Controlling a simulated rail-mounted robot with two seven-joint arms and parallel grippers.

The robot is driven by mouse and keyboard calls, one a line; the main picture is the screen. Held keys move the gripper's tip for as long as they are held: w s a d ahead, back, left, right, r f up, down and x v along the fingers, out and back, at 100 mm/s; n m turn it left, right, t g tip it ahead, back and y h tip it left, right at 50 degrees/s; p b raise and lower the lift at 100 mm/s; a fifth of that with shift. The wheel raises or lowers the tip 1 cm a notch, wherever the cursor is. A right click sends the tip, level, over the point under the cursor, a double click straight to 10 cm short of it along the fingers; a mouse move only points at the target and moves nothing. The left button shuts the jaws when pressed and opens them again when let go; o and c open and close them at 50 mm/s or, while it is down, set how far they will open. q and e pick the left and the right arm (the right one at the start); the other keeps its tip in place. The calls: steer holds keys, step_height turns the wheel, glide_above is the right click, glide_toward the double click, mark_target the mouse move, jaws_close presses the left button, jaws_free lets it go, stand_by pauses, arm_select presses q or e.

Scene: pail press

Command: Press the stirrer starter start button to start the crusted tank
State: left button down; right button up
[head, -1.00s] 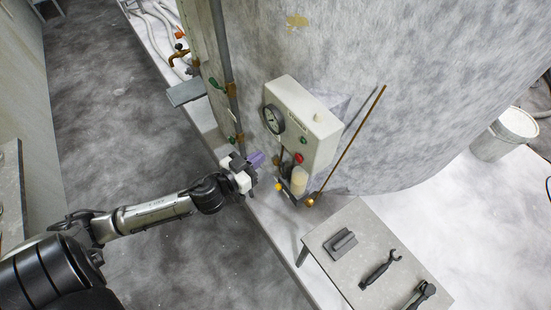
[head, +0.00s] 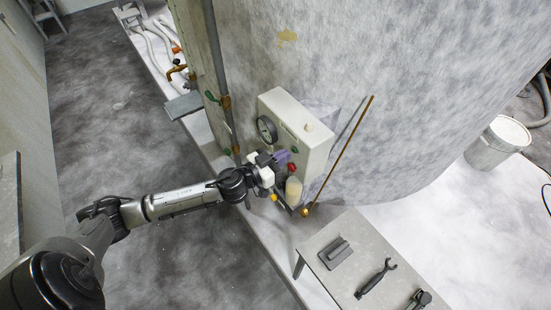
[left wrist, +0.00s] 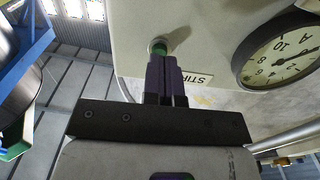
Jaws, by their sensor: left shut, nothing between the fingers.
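The stirrer starter is a cream box (head: 285,108) on the side of the large mottled tank (head: 380,70), with a round gauge (head: 266,130) on it. A green button (head: 294,150) and a red button (head: 291,167) show on its front in the head view. My left gripper (head: 281,157) is shut and empty, its purple fingers at the box front. In the left wrist view the fingertips (left wrist: 163,60) are right at the green button (left wrist: 158,47) and partly cover it. I cannot tell whether they touch it. An upside-down label (left wrist: 197,78) reading "STI…" is beside them.
A brass-ended rod (head: 340,150) leans by the box's right side. A small table (head: 350,235) with tools stands at the lower right, and a pail (head: 497,143) is further right. Pipes (head: 222,80) run left of the box.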

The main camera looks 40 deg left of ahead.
arm_select(q)
steer(key=shift+w, duration=0.35)
steer(key=shift+w+d, duration=0.1)
steer(key=shift+w, duration=0.05)
steer(key=shift+w+d, duration=0.1)
steer(key=shift+w, duration=0.4)
steer(key=shift+s, duration=0.1)
steer(key=s, duration=0.2)
steer(key=s+a, duration=0.1)
steer(key=s, duration=0.2)
steer(key=shift+s, duration=0.15)
stand_by(0.4)
stand_by(0.5)
